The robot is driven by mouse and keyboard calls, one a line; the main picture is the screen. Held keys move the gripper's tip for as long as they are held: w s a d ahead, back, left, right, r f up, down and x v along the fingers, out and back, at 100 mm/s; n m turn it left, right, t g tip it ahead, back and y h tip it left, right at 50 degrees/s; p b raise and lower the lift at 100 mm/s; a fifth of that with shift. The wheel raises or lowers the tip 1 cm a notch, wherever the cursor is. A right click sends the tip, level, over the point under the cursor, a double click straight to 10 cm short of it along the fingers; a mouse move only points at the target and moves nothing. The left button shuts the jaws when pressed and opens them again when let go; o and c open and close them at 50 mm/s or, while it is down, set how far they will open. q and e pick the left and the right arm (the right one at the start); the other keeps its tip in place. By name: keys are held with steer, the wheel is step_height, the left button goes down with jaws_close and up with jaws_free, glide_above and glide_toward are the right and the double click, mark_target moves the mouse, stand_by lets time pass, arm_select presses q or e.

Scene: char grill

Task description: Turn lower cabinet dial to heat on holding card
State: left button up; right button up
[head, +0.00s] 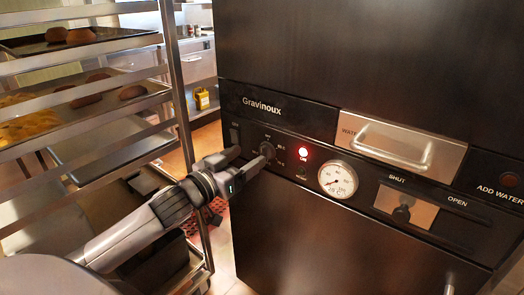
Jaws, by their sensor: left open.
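The black cabinet (330,235) fills the right side, with a control panel marked Gravinoux. A small black dial (267,150) sits on the panel's left part, with small white markings around it, too small to read surely. My left gripper (251,154) comes in from the left, open, with its fingertips in front of the panel by the dial. One fingertip is left of the dial; the other overlaps the dial's lower edge. I cannot tell whether they touch. A red light (304,152) glows right of the dial. My right gripper is out of view.
A round gauge (338,179), a drawer with a metal handle (395,145) and a shut/open slider (402,214) lie further right on the panel. A rack (180,95) with trays of bread stands close on the left, beside my left arm.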

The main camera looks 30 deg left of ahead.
mark_target(261, 148)
arm_select(q)
steer(key=shift+w+d, duration=0.15)
steer(key=shift+w, duration=1.25)
steer(key=shift+w+d, duration=0.1)
steer(key=shift+w, duration=1.25)
steer(key=shift+c, duration=0.3)
steer(key=c, duration=1)
